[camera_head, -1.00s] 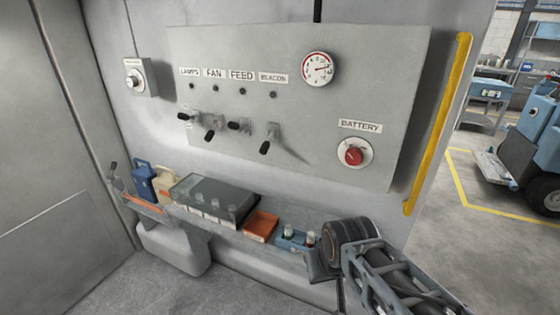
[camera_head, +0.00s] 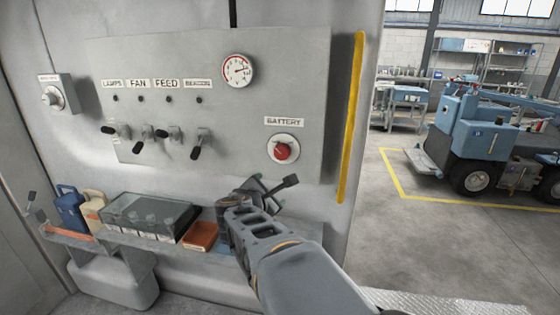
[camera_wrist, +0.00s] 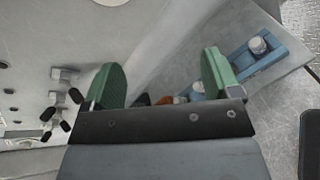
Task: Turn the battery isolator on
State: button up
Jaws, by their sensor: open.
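The battery isolator is a red knob (camera_head: 282,151) on a round white plate, below the BATTERY label (camera_head: 284,121) at the right of the grey panel. A small mark on the knob points to its upper left. My gripper (camera_head: 268,190) is just below the isolator in the head view, apart from it and in front of the panel's lower edge. In the wrist view its two green-padded fingers (camera_wrist: 162,80) stand wide apart with nothing held between them. A white round edge (camera_wrist: 110,2) is cut off at the top there; I cannot tell what it is.
Several black-handled toggle switches (camera_head: 197,143) and a dial gauge (camera_head: 238,70) are on the panel (camera_head: 230,110). A yellow rail (camera_head: 350,120) stands to its right. Below are a clear-lidded case (camera_head: 148,214), an orange box (camera_head: 200,236) and bottles. Open floor (camera_head: 410,250) lies right.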

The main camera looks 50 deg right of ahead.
aim_at(281, 153)
jog(key=w+d+r+n+t, duration=0.1)
jog(key=w+d+n, duration=0.2)
jog(key=d, duration=0.2)
jog(key=w+d+r+n+t+h, duration=0.1)
jog(key=w+d+n, duration=0.2)
jog(key=d, duration=0.2)
jog(key=w+d+r+n+t+h, duration=0.1)
jog(key=w+d+n, duration=0.2)
jog(key=d, duration=0.3)
jog(key=shift+w+r, duration=0.15)
jog(key=shift+w, duration=0.35)
jog(key=c, duration=0.9)
jog(key=shift+b, duration=0.45)
